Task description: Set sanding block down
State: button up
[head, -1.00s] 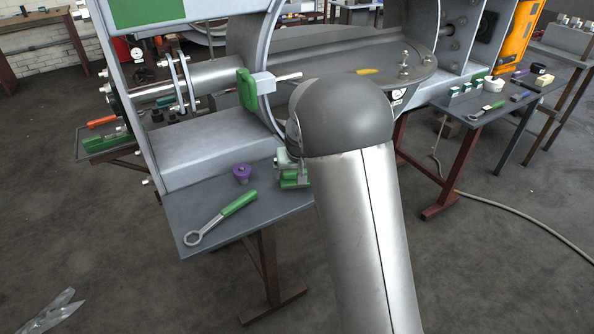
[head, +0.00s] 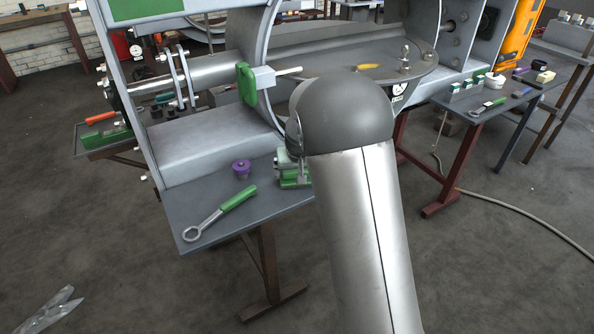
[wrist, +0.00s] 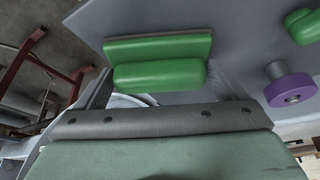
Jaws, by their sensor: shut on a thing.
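The sanding block (wrist: 158,76) is a green two-part piece, with a long rounded part along a flatter one. In the wrist view it spans the space between the fingers of my gripper (wrist: 160,88), which is shut on it. In the head view the green block (head: 294,182) shows low at the right end of the grey bench top (head: 190,208), partly hidden by my gripper (head: 291,172) and arm. The block is at or just above the bench top; I cannot tell whether it touches.
A purple flanged piece (head: 241,167) stands left of the block. A ring spanner with a green handle (head: 236,198) lies nearer the bench's front left. The large grey machine frame (head: 205,155) rises behind. Bare bench top lies between these things.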

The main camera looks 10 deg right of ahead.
jog(key=shift+f, duration=0.2)
jog(key=o, duration=0.7)
jog(key=shift+r, duration=0.1)
jog(key=v, duration=1.7)
jog(key=shift+r, duration=0.2)
grip_shut()
dwell(0.5)
